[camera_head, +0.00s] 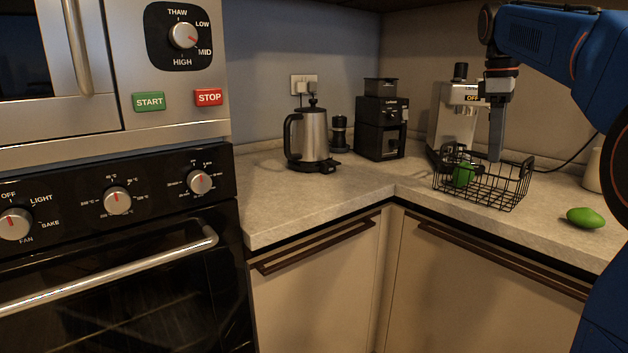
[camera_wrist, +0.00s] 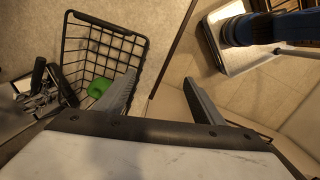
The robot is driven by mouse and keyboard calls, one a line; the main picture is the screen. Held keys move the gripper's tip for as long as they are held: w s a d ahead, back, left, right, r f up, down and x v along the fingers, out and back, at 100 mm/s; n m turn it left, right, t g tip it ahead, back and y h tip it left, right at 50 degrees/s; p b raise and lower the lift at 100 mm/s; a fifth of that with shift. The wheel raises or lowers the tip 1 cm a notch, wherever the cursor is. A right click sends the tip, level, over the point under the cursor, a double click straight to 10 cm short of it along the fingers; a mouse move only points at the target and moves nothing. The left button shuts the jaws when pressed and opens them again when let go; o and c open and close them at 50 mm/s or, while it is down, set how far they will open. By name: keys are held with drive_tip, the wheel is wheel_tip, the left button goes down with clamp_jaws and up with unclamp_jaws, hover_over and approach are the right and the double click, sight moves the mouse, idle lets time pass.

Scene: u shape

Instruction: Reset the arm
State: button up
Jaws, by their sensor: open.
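My blue arm reaches in from the right in the head view, and my gripper (camera_head: 497,135) points down above the black wire basket (camera_head: 507,196). In the wrist view my gripper (camera_wrist: 158,98) has its two fingers spread apart with nothing between them. The basket also shows in the wrist view (camera_wrist: 135,38), beyond the left finger. A green item (camera_head: 462,174) lies inside the basket at its left side. It also shows in the wrist view (camera_wrist: 99,87).
A green oval item (camera_head: 586,217) lies on the counter (camera_head: 350,192) right of the basket. A coffee machine (camera_head: 455,120), a black grinder (camera_head: 381,125) and a kettle (camera_head: 309,138) stand along the back. An oven (camera_head: 120,235) and a microwave (camera_head: 130,70) are at left. The counter before the kettle is clear.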

drive_tip(key=s+a+f+m+t, duration=0.2)
drive_tip(key=s+a+f+m, duration=0.3)
drive_tip(key=s+f, duration=0.9)
drive_tip(key=s+a+f+m+t+y, duration=0.1)
drive_tip(key=s+a+f+m+t, duration=0.2)
drive_tip(key=s+f, duration=1.2)
drive_tip(key=a+f+m, duration=0.2)
drive_tip(key=a+f, duration=0.1)
drive_tip(key=a, duration=0.1)
drive_tip(key=shift+s+a+m, duration=0.2)
drive_tip(key=shift+s+m, duration=0.05)
drive_tip(key=shift+m, duration=0.05)
